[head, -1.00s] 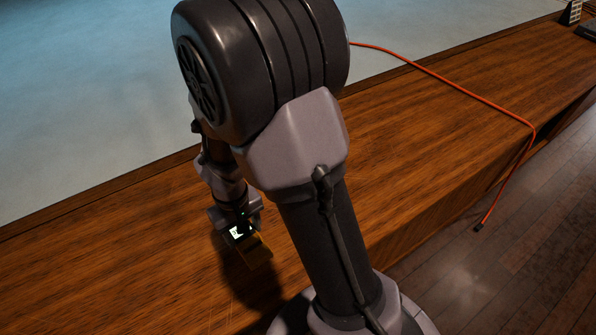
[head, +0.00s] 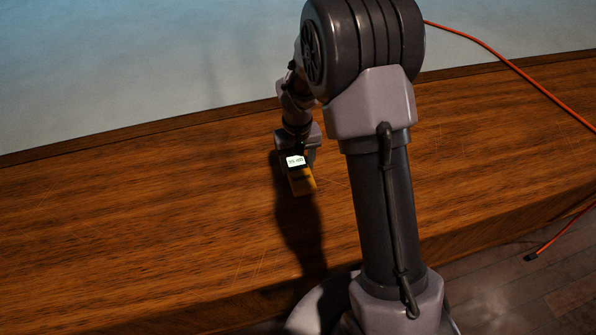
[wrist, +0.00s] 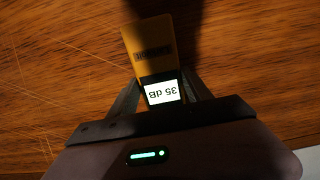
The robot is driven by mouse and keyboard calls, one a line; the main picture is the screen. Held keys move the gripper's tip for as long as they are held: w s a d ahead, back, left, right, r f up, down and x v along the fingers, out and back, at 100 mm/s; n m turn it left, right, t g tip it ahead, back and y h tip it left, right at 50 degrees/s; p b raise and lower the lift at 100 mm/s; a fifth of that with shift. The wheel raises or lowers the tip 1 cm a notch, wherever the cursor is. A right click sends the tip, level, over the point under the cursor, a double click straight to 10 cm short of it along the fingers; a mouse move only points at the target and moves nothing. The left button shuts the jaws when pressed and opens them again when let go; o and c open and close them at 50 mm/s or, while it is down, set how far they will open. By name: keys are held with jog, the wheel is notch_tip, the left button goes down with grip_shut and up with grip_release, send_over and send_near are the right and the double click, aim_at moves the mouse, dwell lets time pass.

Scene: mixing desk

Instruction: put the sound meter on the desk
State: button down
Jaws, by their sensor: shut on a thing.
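The sound meter (head: 303,181) is a yellow handheld device with a dark top and a lit white screen. In the wrist view the sound meter (wrist: 149,50) shows "35 dB", upside down in the picture. My gripper (head: 295,158) is shut on its screen end, one finger on each side, and the yellow end sticks out from the fingers. In the wrist view my gripper (wrist: 162,92) hides part of the sides. The desk (head: 130,215) is brown wood under the meter. I cannot tell whether the meter touches it or hangs just above.
The desk top is bare and clear to the left of my arm. An orange cable (head: 510,65) runs across the right side and over the front edge, its plug end (head: 531,257) hanging by the floor. A pale blue-grey surface lies behind the desk's back edge.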

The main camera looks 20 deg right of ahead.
aim_at(298, 166)
notch_tip(298, 166, down, 3)
jog(key=shift+f+b, duration=0.2)
jog(key=shift+b, duration=0.65)
jog(key=shift+r, duration=0.15)
jog(key=shift+c, duration=2.2)
grip_release()
